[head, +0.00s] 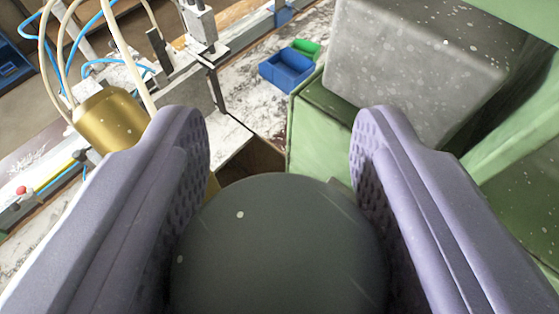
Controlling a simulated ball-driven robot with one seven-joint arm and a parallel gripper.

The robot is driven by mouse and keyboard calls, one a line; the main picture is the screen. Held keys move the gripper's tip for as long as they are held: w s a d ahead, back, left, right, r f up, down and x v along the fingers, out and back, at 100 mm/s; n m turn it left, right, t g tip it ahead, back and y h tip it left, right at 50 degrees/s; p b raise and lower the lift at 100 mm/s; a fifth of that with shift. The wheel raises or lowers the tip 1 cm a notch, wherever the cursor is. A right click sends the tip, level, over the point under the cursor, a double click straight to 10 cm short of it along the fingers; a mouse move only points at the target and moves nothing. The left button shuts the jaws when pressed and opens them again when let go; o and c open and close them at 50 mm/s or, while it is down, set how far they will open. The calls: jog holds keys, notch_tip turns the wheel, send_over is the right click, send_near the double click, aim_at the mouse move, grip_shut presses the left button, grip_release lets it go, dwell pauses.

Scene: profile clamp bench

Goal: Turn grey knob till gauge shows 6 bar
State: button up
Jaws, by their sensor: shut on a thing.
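The grey knob (275,240) is a large, dark, round-topped piece at the bottom centre of the head view. My gripper (280,170) has two purple fingers with dimpled pads, one on each side of the knob. The fingers are shut on the knob, with the pads against its left and right sides. The lower part of the knob is cut off by the picture's bottom edge. The gauge is not in view, so its reading cannot be seen.
A brass cylinder (112,120) with cream hoses stands left of my gripper. A metal clamp fixture (200,30) is behind it. Blue (287,69) and green (306,48) bins lie on the speckled bench. A large grey block (415,70) on green structure crowds the right.

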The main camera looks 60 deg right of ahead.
jog(key=m+g+b, duration=0.1)
jog(key=m+g+h, duration=0.1)
jog(key=g, duration=0.1)
jog(key=shift+s+d+f+m+b, duration=0.1)
jog(key=shift+f+m+b, duration=0.05)
jog(key=shift+m+b, duration=0.25)
jog(key=shift+s+m+g+h, duration=0.2)
jog(key=shift+m+g+h, duration=0.1)
jog(key=shift+m+g, duration=0.8)
jog(key=shift+s+m+g+h, duration=0.15)
jog(key=shift+m+g+h, duration=0.15)
jog(key=shift+m+g, duration=0.75)
jog(key=shift+g, duration=0.25)
jog(key=o, duration=1)
jog(key=v, duration=0.8)
